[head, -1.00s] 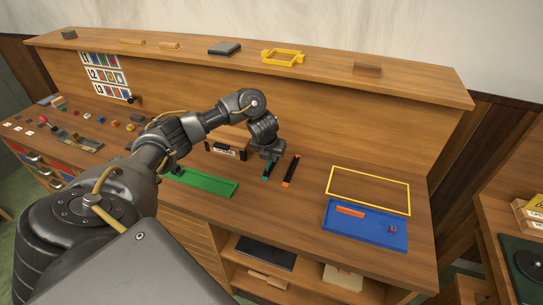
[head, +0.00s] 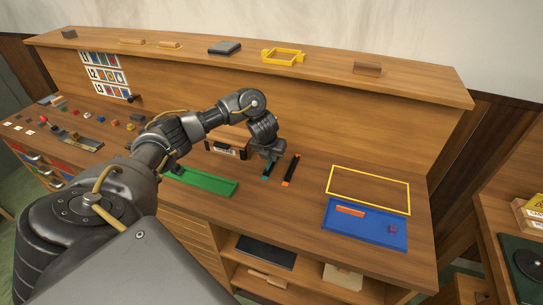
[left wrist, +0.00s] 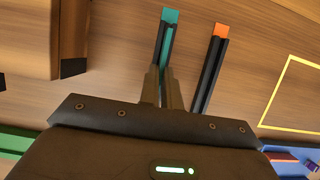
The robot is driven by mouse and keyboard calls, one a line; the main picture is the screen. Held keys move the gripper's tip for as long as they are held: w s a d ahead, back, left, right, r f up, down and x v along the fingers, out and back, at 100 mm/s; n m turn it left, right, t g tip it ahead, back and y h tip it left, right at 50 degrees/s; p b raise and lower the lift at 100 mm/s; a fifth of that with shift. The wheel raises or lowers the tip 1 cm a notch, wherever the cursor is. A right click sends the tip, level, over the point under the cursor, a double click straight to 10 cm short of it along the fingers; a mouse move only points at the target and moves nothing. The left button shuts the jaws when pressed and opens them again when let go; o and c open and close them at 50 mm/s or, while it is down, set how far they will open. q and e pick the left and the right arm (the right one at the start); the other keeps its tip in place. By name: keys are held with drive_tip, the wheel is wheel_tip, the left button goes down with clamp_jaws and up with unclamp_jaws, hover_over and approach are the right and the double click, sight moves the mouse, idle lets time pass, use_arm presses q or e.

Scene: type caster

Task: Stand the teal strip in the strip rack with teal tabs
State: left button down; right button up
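The strip rack with teal tabs (head: 265,176) is a narrow black rail on the bench; its teal tab (left wrist: 171,15) shows in the left wrist view. The teal strip (left wrist: 167,48) shows as a teal band along this rack, running down to my fingertips. My left gripper (left wrist: 163,88) is over the rack with its fingers close together on the strip; in the head view the gripper (head: 268,156) is partly hidden by its own wrist. Whether the strip is fully seated is hidden. My right gripper is not in view.
A similar rack with orange tabs (head: 290,171) stands just to the right. A green tray (head: 205,183) is to the left and a wooden box (head: 226,148) behind it. A blue tray (head: 365,233) with an orange strip (head: 350,211) and a yellow outline (head: 368,189) are farther right.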

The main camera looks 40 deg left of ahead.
use_arm(q)
drive_tip(key=shift+f, duration=0.25)
idle(0.8)
drive_tip(key=c, duration=1.5)
unclamp_jaws()
drive_tip(key=shift+c, duration=0.2)
drive_tip(key=shift+r, duration=0.15)
drive_tip(key=shift+r+p, duration=2.1)
drive_tip(key=shift+r, duration=0.35)
drive_tip(key=shift+f, duration=0.1)
